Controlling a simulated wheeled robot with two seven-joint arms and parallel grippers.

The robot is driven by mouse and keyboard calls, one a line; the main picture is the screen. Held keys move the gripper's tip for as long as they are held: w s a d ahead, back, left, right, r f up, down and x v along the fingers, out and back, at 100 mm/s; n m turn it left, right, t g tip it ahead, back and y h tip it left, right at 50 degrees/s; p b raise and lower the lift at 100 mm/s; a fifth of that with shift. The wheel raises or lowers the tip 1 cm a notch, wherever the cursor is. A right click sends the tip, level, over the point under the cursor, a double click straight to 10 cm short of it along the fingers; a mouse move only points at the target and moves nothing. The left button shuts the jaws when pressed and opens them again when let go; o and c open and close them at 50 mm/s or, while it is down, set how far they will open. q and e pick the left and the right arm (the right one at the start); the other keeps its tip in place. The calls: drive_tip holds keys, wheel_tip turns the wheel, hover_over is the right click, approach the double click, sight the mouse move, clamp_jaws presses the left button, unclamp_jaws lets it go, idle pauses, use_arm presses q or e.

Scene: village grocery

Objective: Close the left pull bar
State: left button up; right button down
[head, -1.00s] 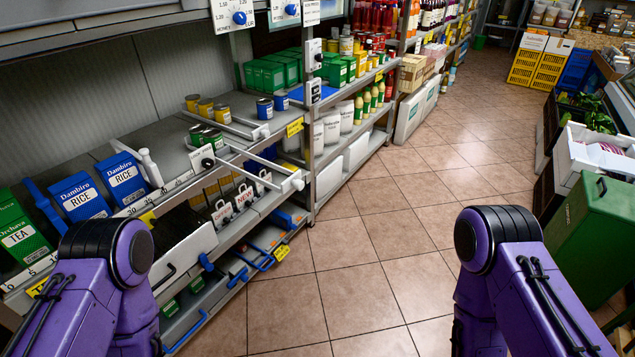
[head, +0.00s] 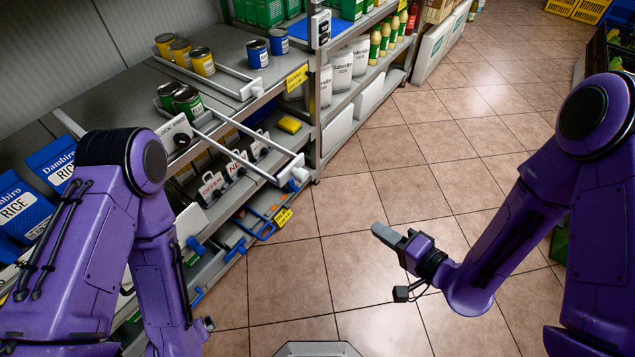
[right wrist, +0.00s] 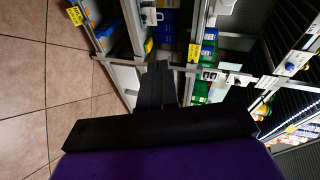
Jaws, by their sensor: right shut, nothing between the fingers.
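Two light pull bars sit on the grey shelf at the left of the head view. The near, left pull bar (head: 293,168) is drawn out: its long rods run from beside green-topped cans (head: 187,100) past the shelf's front edge. The far pull bar (head: 250,90) lies further back, its front near the shelf edge, with yellow and blue cans around it. My right gripper (head: 384,236) is shut and empty over the floor, to the right of the left bar and apart from it. Its dark fingers (right wrist: 157,85) also show in the right wrist view. My left gripper is out of view.
Blue rice boxes (head: 22,208) stand at the left behind my left arm. Under the left bar are lower shelves with a yellow sponge (head: 290,124) and blue-handled items (head: 254,224). A metal shelf post (head: 316,110) stands beyond the bar. The tiled floor (head: 410,165) is open.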

drive_tip(key=a+r+y, duration=0.3)
drive_tip(key=r+y, duration=0.2)
drive_tip(key=r, duration=0.2)
drive_tip(key=p, duration=0.3)
approach(305, 179)
drive_tip(key=shift+n+g, duration=0.3)
drive_tip(key=x, duration=0.6)
drive_tip(key=shift+w+a+r, duration=0.1)
drive_tip(key=shift+r, duration=0.3)
drive_tip(key=shift+w+a+f, duration=0.1)
drive_tip(key=shift+w+a, duration=0.1)
